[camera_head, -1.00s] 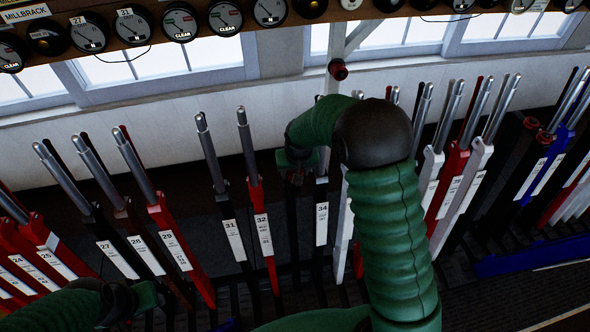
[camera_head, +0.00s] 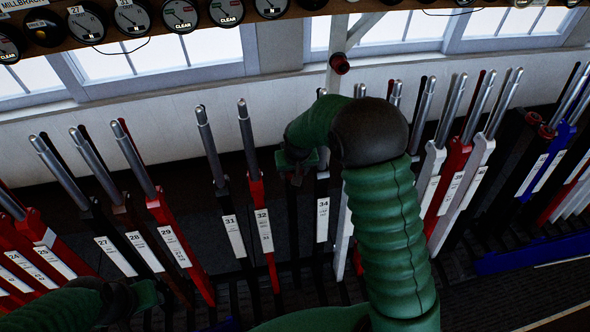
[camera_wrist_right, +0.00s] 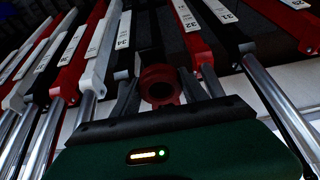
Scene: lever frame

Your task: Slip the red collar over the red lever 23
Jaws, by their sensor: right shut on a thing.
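My right gripper (camera_wrist_right: 165,95) is shut on a red collar (camera_wrist_right: 161,84), a ring with a dark open centre held between the fingers. In the head view my right gripper (camera_head: 297,167) hangs among the levers between 32 and 34, and the collar is mostly hidden by it. My left gripper (camera_head: 150,295) is low at the left and its fingers are too dark to read. Red levers labelled 24 (camera_head: 22,262) and 25 (camera_head: 48,240) stand at the left edge. I cannot make out a plate reading 23.
Red lever 29 (camera_head: 175,235), black lever 31 (camera_head: 228,215) and red lever 32 (camera_head: 258,210) stand between my grippers. Another red ring (camera_head: 340,64) sits on a post by the window. A blue lever (camera_head: 548,160) stands at right. Gauges line the shelf above.

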